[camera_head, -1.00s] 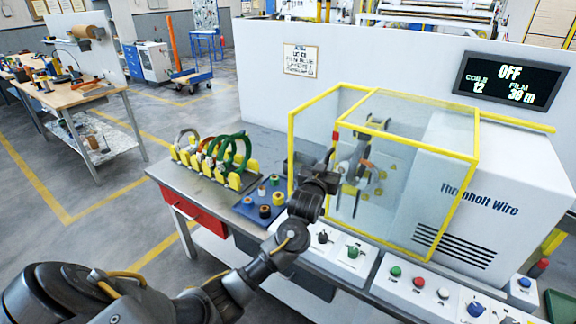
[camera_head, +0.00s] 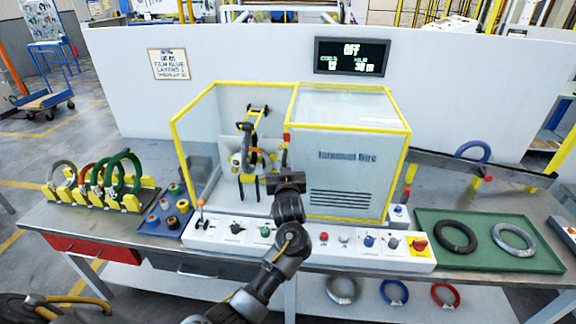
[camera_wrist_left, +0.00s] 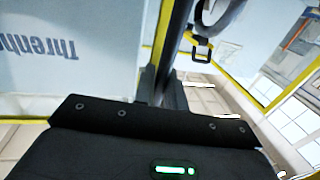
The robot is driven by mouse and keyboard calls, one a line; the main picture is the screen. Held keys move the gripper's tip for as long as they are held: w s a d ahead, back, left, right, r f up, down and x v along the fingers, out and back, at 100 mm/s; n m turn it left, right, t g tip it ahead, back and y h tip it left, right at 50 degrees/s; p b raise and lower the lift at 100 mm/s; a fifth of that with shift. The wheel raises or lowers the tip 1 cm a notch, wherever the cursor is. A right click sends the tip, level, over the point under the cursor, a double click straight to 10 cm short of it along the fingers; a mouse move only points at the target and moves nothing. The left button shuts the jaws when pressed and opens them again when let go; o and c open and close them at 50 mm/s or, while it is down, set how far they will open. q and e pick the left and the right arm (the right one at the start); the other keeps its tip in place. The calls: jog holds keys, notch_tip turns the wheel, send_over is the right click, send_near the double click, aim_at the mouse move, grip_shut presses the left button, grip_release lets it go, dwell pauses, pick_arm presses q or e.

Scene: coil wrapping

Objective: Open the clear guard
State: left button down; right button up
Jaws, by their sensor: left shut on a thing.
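The clear guard (camera_head: 398,150), a see-through box with yellow edges, sits over the white housing at the right, with the housing's lettering behind its panel. The working space left of it is uncovered at the front, showing the winding parts (camera_head: 248,155). My left gripper (camera_head: 286,178) is at the guard's left front edge, shut on the guard's dark upright handle (camera_head: 286,152), which has a red end. In the left wrist view the dark handle bar (camera_wrist_left: 172,50) runs up from between the fingers (camera_wrist_left: 160,88). The fingertips are partly hidden. My right gripper is out of view.
A yellow-edged frame (camera_head: 178,150) stands left of the working space. A control panel (camera_head: 340,245) with knobs and buttons runs along the front. A coil rack (camera_head: 95,195) is at left; a green tray (camera_head: 485,262) with two coils is at right. The display (camera_head: 352,56) reads OFF.

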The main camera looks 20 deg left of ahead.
pick_arm(q)
jog(key=shift+d, duration=0.1)
jog(key=c, duration=1.6)
grip_release()
jog(key=shift+w, duration=0.1)
jog(key=shift+o, duration=0.2)
jog(key=shift+d, duration=0.1)
jog(key=p+v, duration=0.5)
jog(key=v, duration=0.2)
jog(key=shift+s, duration=0.2)
jog(key=shift+f, duration=0.1)
